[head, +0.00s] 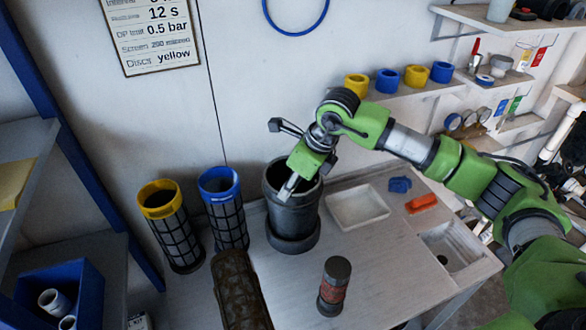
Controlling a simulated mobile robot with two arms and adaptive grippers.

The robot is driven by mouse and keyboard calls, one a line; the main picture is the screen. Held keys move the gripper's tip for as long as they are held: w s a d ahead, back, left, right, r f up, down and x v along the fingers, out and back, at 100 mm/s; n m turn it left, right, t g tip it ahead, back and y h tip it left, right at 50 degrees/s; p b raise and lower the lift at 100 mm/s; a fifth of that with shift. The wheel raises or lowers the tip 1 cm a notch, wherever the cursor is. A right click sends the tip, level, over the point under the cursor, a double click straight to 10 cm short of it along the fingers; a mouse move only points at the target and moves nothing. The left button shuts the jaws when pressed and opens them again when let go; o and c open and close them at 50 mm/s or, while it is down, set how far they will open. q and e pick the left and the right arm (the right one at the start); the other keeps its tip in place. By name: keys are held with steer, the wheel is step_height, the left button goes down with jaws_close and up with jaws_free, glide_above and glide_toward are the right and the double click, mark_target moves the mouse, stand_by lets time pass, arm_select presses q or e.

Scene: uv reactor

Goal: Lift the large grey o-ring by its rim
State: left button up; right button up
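A dark grey cylindrical vessel (291,216) stands upright on the bench, with a wide flange at its base and an open top. I cannot make out a separate large grey o-ring; the vessel's rim is partly behind my gripper. My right gripper (280,160) is over the vessel's mouth with its fingers spread wide. One finger points left above the vessel; the other reaches down at the mouth. I cannot tell whether it touches the rim. Nothing shows between the fingers. My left gripper is not in view.
Yellow-topped (172,230) and blue-topped (225,212) mesh cylinders stand left of the vessel. A brown rough cylinder (240,290), a red-banded canister (334,285) and a white tray (357,206) are nearby. A blue ring (325,8) hangs on the wall.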

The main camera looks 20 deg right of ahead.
steer(key=shift+w+a+f, duration=0.1)
steer(key=shift+f, duration=0.2)
jaws_close()
